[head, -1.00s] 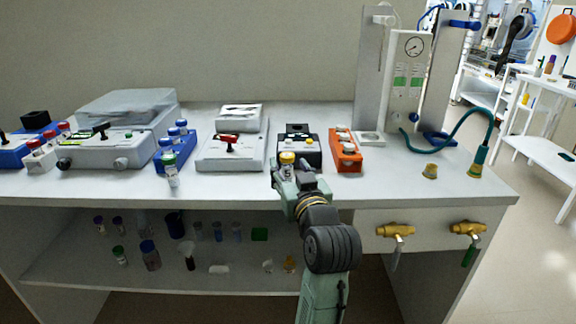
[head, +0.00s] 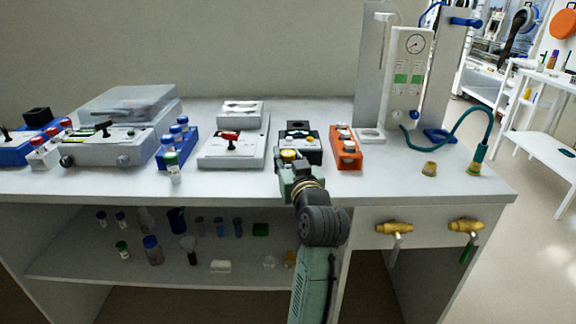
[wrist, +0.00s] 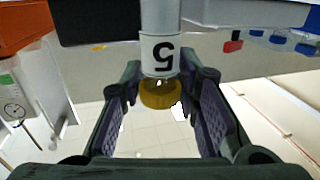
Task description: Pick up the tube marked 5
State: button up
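The tube marked 5 has a yellow cap (head: 289,154) and a white label. In the wrist view the tube (wrist: 162,55) appears upside down, with its black 5 facing me and its cap pointing down the picture. My gripper (head: 288,167) is at the tube, by the black device on the bench. In the wrist view my gripper (wrist: 161,75) has one finger on each side of the tube just by the label, both tips close against it, so it looks shut on the tube. The tube's lower end is out of the wrist view and hidden in the head view.
The black device (head: 300,130) stands just behind. An orange rack (head: 346,157) is close on the right, and a grey device with a red knob (head: 232,150) is on the left. A blue tube rack (head: 179,147) stands farther left. The bench front edge is below my gripper.

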jog(key=c, duration=0.5)
jog(key=shift+r, duration=0.15)
